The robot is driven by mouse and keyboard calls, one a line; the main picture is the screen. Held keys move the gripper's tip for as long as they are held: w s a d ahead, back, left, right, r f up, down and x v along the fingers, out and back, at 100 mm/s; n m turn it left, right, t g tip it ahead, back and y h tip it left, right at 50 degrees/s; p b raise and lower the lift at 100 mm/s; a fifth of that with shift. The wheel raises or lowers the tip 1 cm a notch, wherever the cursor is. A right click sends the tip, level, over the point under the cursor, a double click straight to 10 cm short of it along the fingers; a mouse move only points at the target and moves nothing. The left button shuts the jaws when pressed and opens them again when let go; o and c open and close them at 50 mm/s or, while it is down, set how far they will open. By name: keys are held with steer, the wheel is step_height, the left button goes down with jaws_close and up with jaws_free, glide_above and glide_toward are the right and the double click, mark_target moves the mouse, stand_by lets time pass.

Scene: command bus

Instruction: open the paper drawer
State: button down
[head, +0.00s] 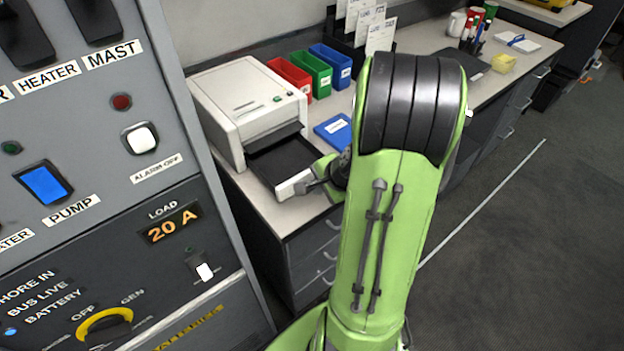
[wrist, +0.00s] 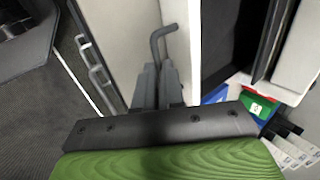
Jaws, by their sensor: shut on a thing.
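The white printer (head: 249,105) stands on the counter at the left of the head view. Its paper drawer (head: 293,184) is pulled out toward the front, and its dark inside (head: 277,158) is visible. In the wrist view the drawer's pale front (wrist: 183,40) lies beside its dark inside (wrist: 232,45). My gripper (head: 318,180) is at the drawer front, partly hidden by my arm. In the wrist view my gripper (wrist: 158,80) is shut on the dark bent drawer handle (wrist: 161,34); the fingers cover part of it.
A blue folder (head: 335,130) lies right of the drawer. Grey cabinet drawers (head: 318,250) are below the counter (head: 262,205). A switch panel (head: 95,150) fills the left; open floor (head: 520,220) lies right.

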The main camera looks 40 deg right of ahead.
steer(key=s+b, duration=0.1)
steer(key=s, duration=0.4)
steer(key=shift+a, duration=0.1)
stand_by(0.3)
